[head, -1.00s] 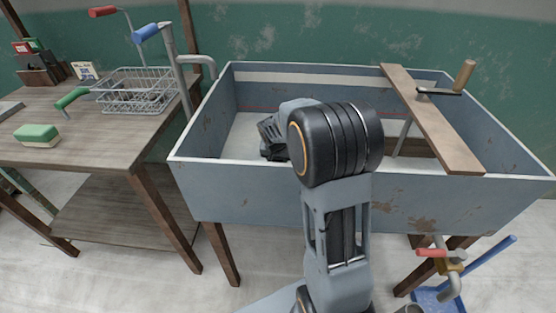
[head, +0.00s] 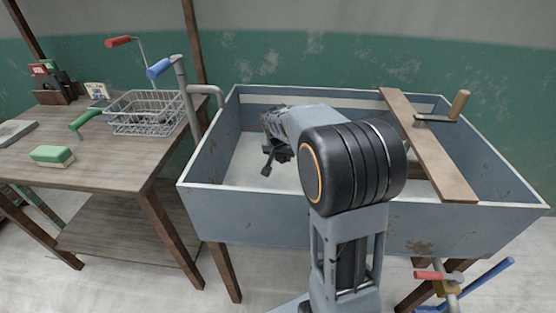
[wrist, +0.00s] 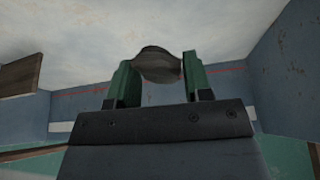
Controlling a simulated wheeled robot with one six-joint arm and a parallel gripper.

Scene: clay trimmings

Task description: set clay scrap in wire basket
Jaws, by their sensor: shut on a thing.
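The clay scrap (wrist: 158,64) is a grey-brown rounded lump in the wrist view. My gripper (wrist: 160,75) is shut on it, with a green finger on each side. In the head view my gripper (head: 275,150) is over the left part of the blue-grey sink, and my arm partly hides it; I cannot make out the lump clearly there. The wire basket (head: 150,122) stands on the wooden table to the left, well apart from my gripper. Something darker shows through its mesh, but I cannot tell what.
A tap pipe with a blue handle (head: 160,68) rises between basket and sink. A green sponge (head: 52,156) lies on the table (head: 110,165), whose front is mostly clear.

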